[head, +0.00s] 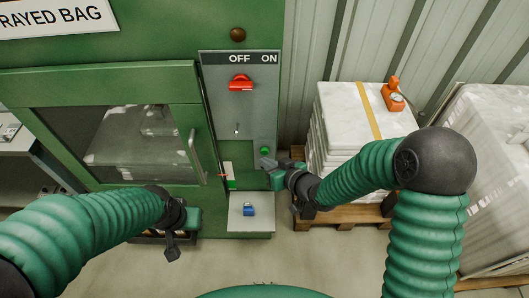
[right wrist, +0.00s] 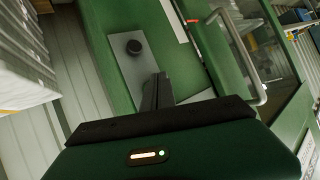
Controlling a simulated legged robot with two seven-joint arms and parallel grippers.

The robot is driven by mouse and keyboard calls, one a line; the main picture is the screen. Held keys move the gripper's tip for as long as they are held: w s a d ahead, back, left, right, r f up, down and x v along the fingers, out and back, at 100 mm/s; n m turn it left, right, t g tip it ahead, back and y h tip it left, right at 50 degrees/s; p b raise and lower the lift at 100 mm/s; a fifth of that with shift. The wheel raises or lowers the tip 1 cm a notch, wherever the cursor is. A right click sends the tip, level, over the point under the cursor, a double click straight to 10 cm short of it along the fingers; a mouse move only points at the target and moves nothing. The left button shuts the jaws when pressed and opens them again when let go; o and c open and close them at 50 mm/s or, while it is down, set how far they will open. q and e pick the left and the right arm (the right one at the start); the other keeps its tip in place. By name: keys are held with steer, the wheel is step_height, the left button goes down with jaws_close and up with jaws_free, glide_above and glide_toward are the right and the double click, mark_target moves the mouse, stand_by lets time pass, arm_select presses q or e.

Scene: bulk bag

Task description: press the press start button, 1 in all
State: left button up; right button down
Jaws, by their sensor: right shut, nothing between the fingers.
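A small green button (head: 265,151) sits at the lower right of the grey control panel (head: 225,120) on the green machine. My right gripper (head: 267,163) is shut and empty, with its tips just below the button in the head view. In the right wrist view the shut fingers (right wrist: 157,82) point at a grey plate (right wrist: 128,72) bearing a dark round knob (right wrist: 134,46); a gap shows between tips and knob. I cannot tell if this is the green button. My left gripper (head: 173,246) hangs in front of the machine, away from the panel; its jaws are unclear.
A red switch (head: 241,84) sits under the OFF/ON label. A door handle (head: 197,157) is left of the panel. A blue item (head: 248,210) lies on a small shelf (head: 262,225) below. Stacked white bags (head: 350,110) with an orange device (head: 393,95) stand right.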

steer(key=shift+a, duration=0.15)
stand_by(0.4)
steer(key=shift+w, duration=0.1)
steer(key=shift+w, duration=0.3)
